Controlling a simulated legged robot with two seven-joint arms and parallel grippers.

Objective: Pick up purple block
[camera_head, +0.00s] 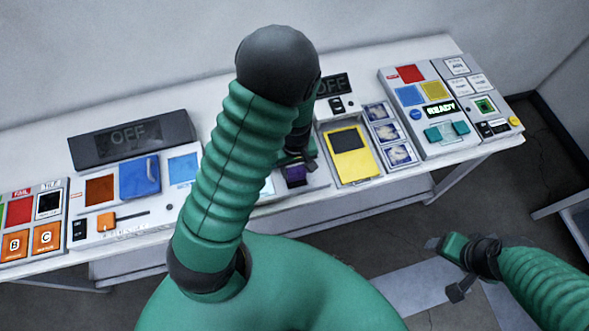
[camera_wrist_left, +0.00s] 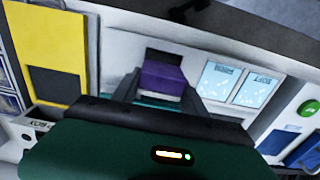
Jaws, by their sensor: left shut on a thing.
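The purple block (camera_wrist_left: 163,76) sits between the two fingers of my left gripper (camera_wrist_left: 158,88) in the left wrist view, and the fingers are shut on it.
The white bench (camera_head: 222,212) carries several panels. A yellow device (camera_head: 352,158) stands right of the block. A blue block (camera_head: 139,177) and an OFF display (camera_head: 130,138) are to the left. A READY panel (camera_head: 441,138) is at the right. Floor is free before the bench.

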